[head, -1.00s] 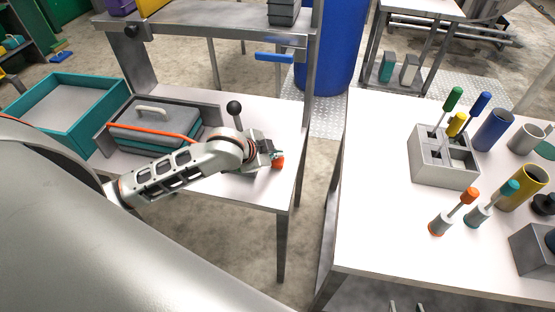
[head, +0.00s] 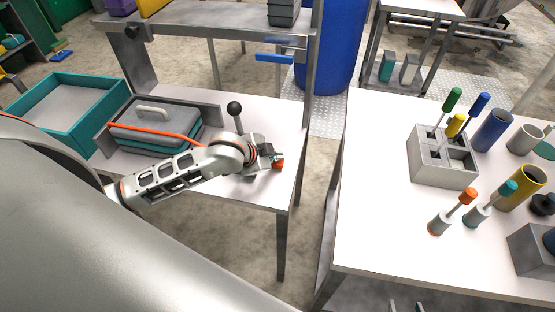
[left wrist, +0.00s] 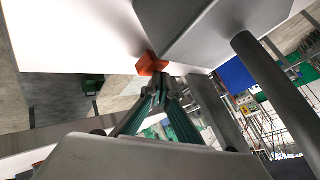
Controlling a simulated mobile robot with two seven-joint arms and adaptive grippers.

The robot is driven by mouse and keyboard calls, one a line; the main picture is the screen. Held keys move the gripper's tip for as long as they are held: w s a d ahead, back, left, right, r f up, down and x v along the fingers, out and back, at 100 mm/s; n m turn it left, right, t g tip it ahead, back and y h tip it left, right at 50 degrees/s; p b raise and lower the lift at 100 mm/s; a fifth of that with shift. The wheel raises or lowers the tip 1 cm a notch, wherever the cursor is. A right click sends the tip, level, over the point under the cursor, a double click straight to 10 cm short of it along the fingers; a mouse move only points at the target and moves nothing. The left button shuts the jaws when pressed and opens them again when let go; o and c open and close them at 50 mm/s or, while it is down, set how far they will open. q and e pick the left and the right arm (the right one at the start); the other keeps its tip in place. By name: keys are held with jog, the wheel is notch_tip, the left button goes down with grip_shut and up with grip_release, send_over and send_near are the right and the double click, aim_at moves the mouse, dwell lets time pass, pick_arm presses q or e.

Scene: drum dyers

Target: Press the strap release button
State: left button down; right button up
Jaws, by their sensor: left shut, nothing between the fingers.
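The orange-red button (head: 278,164) is at the right end of a grey device on the white table. It also shows in the left wrist view (left wrist: 150,64), just beyond my fingertips. My left gripper (head: 273,156) is shut and empty, with its fingertips (left wrist: 161,80) at the button, touching it or very close; I cannot tell which. The orange strap (head: 158,127) runs across a grey case (head: 160,140) with a pale handle. Small tips at the bottom edge of the head view may be my right gripper (head: 405,307); its state is unclear.
A lever with a black knob (head: 235,108) rises close behind my left gripper. A teal tray (head: 100,88) stands at the left of the table. A metal post rises at the back. The right table (head: 380,200) holds a grey block with several tools and cups.

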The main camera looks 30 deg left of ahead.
pick_arm(q)
jog(key=shift+f, duration=0.5)
dwell(0.6)
jog(key=shift+r, duration=1.05)
jog(key=shift+r, duration=2.55)
